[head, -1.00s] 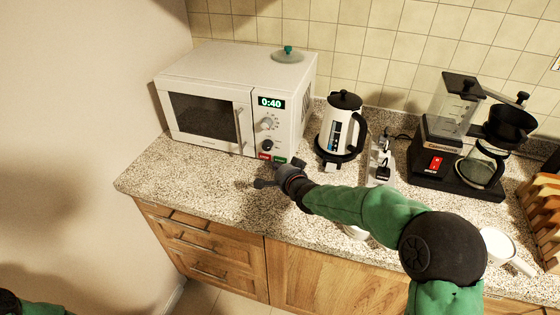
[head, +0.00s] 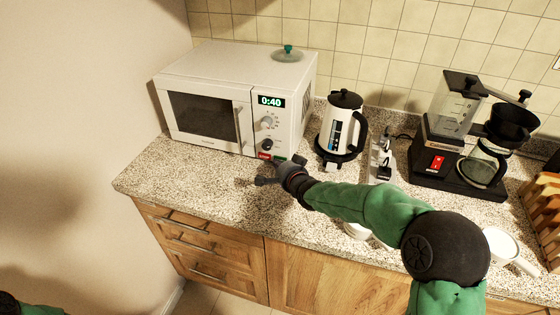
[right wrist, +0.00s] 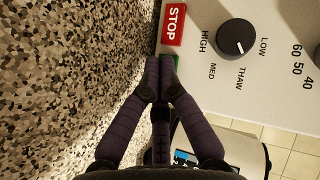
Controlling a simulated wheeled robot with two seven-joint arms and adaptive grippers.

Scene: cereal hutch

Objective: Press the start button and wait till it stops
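The white microwave (head: 205,95) stands at the left of the counter with its door shut, and its green display (head: 271,101) reads 0:40. The red STOP button (right wrist: 173,24) is at the bottom of its panel. The green start button (right wrist: 176,61) beside it is mostly hidden by my fingertips in the right wrist view. My right gripper (right wrist: 160,72) is shut and empty, its fingertips at the green button; I cannot tell whether they touch it. In the head view, my right gripper (head: 280,166) is at the panel's lower edge. My left gripper is out of view.
A white kettle (head: 340,128) stands right of the microwave, with a power strip (head: 381,165) beside it. A glass lid (head: 288,54) lies on the microwave. The counter's front left is clear.

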